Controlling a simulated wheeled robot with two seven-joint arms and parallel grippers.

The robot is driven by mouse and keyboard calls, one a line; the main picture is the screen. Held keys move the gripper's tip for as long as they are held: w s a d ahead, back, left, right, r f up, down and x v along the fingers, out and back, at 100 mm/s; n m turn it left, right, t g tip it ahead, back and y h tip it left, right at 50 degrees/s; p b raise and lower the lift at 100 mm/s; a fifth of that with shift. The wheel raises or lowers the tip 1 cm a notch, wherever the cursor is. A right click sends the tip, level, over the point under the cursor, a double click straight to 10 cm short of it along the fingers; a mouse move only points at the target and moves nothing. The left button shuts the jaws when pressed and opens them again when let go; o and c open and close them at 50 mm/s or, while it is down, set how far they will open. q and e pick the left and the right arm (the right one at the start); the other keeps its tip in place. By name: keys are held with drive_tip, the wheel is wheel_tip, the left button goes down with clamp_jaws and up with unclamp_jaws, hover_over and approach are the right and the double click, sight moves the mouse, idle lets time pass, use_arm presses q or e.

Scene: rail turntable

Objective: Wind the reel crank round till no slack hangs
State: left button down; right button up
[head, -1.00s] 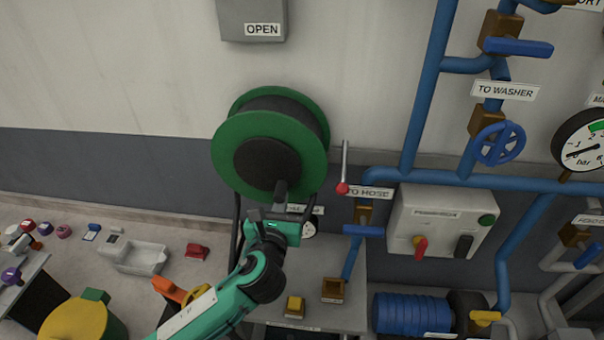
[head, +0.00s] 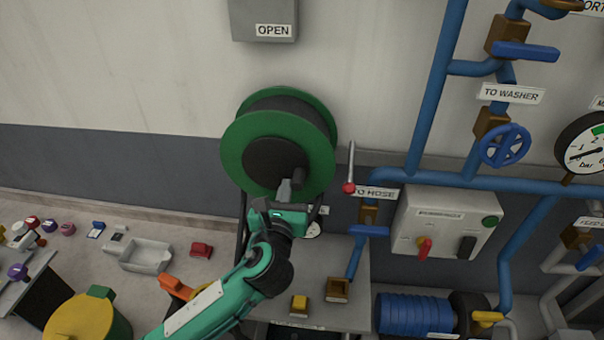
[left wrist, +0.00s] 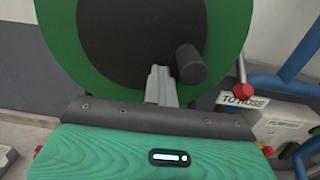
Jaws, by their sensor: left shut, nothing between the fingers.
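The hose reel (head: 321,120) has green flanges and hangs on the wall in the head view. Its round dark hub also shows in the left wrist view (left wrist: 120,45). The dark crank knob (left wrist: 190,64) sticks out from the lower right of the hub. My left gripper (head: 285,188) is in front of the reel's lower part. Its grey fingers (left wrist: 160,84) are shut and empty, just left of the knob in the wrist view. Whether they touch the knob I cannot tell. A dark line (head: 242,225) hangs below the reel at left; my arm hides part of that area. My right gripper is out of view.
A red-tipped lever (head: 349,187) is right of the reel, by the "TO HOSE" sign. Blue pipes and a grey switch box (head: 440,222) are farther right. A grey bench (head: 345,312) with yellow and brown blocks is below. A grey "OPEN" box is above.

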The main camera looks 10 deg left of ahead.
sight(296, 190)
use_arm(q)
drive_tip(key=shift+w+d+r, duration=0.1)
drive_tip(key=shift+d+r, duration=0.05)
drive_tip(key=shift+d, duration=0.4)
drive_tip(key=shift+w+d+r, duration=0.1)
drive_tip(key=shift+d+r, duration=0.05)
drive_tip(key=shift+d, duration=0.4)
drive_tip(key=shift+s+a, duration=0.1)
drive_tip(key=shift+a, duration=0.1)
drive_tip(key=shift+d+r, duration=0.4)
drive_tip(key=shift+r, duration=0.2)
